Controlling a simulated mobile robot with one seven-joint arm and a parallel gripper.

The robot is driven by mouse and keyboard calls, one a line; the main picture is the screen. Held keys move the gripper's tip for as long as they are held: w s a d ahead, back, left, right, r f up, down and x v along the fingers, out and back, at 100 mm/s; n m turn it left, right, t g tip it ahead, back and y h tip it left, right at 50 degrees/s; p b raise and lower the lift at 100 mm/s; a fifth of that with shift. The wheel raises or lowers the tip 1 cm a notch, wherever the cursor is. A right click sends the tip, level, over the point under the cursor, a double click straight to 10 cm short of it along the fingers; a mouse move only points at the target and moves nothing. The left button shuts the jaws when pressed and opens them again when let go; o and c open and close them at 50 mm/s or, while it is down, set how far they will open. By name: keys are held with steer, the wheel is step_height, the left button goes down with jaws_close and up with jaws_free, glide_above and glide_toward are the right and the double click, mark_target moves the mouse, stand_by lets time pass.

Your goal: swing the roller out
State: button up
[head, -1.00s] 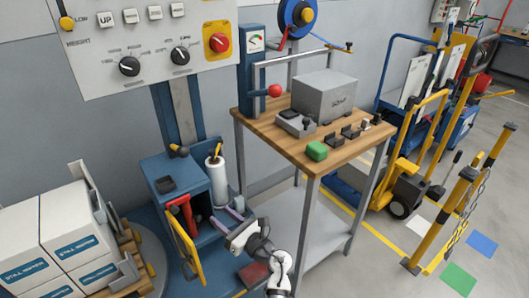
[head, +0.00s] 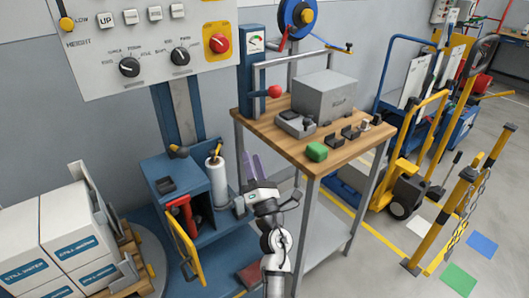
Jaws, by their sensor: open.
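The blue wrapper carriage (head: 205,172) stands left of centre in the head view. An upright white film roll (head: 219,187) with a yellow and black top is on its right side. A yellow-framed flap (head: 184,249) hangs open at its front left, with a red part (head: 180,212) beside it. I cannot tell for sure which part is the roller. My gripper (head: 253,163) is open and empty, right of the film roll and apart from it. Its two pale purple fingers point up and away, towards the gap before the workbench.
A wooden-topped workbench (head: 272,124) with a grey box (head: 325,94) stands close on the right of my arm. Wrapped white cartons (head: 38,237) stand at the left. A control panel (head: 150,42) is above.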

steer(key=d+r+m+h, duration=0.1)
steer(key=m, duration=0.1)
steer(key=d+r+m+t+h, duration=0.1)
steer(key=m+h, duration=0.1)
steer(key=d+r+m+h, duration=0.1)
steer(key=m+h, duration=0.1)
steer(key=shift+w+r+m, duration=0.15)
steer(key=shift+r+m, duration=0.05)
steer(key=shift+m, duration=0.1)
